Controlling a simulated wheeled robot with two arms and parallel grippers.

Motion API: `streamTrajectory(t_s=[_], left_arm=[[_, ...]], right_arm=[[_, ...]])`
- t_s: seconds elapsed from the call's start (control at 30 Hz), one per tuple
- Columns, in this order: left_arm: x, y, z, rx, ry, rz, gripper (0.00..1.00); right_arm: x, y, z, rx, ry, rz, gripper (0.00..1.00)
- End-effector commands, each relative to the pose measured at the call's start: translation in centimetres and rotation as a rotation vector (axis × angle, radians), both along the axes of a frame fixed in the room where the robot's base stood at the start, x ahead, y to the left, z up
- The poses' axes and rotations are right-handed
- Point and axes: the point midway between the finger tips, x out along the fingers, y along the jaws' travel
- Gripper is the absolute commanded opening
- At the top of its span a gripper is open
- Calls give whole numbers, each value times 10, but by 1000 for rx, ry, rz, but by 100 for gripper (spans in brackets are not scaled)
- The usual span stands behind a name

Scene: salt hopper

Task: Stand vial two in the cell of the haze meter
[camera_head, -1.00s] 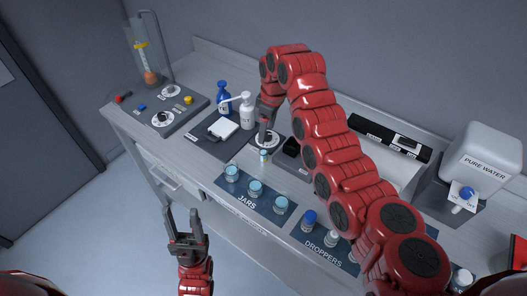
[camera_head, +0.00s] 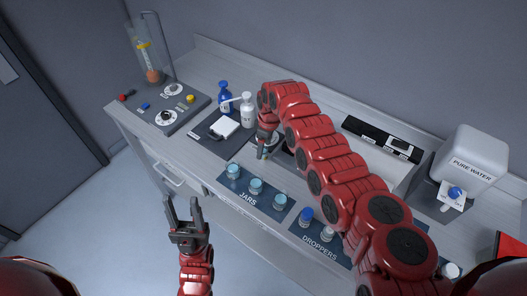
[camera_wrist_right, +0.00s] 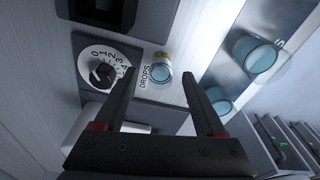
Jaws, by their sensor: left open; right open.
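A small vial (camera_wrist_right: 161,72) with a pale blue top and a yellow tag stands by the word DROPS in the right wrist view; its number is not readable. My right gripper (camera_wrist_right: 158,76) is open, with the vial showing between its fingertips, not gripped. In the head view this gripper (camera_head: 264,147) is over the vial (camera_head: 262,155), partly covering it. A dark block with a square opening (camera_wrist_right: 97,10), perhaps the haze meter's cell, lies beyond the numbered dial (camera_wrist_right: 103,73). My left gripper (camera_head: 184,212) is open and empty in front of the bench.
Several jars (camera_head: 255,186) stand on the JARS mat (camera_head: 272,208) close to the right gripper, with droppers (camera_head: 305,215) further right. A PURE WATER tank (camera_head: 470,160) is at right.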

Motion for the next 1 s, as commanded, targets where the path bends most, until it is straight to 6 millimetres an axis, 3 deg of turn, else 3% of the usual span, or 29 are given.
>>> streamTrajectory(t_s=[0.07,0.47,1.0], left_arm=[[0,0,0,0,0,0,50],[0,0,0,0,0,0,50],[0,0,-4,0,0,0,50]], right_arm=[[0,0,0,0,0,0,72],[0,0,0,0,0,0,2],[1,1,8,1,-3,2,0]])
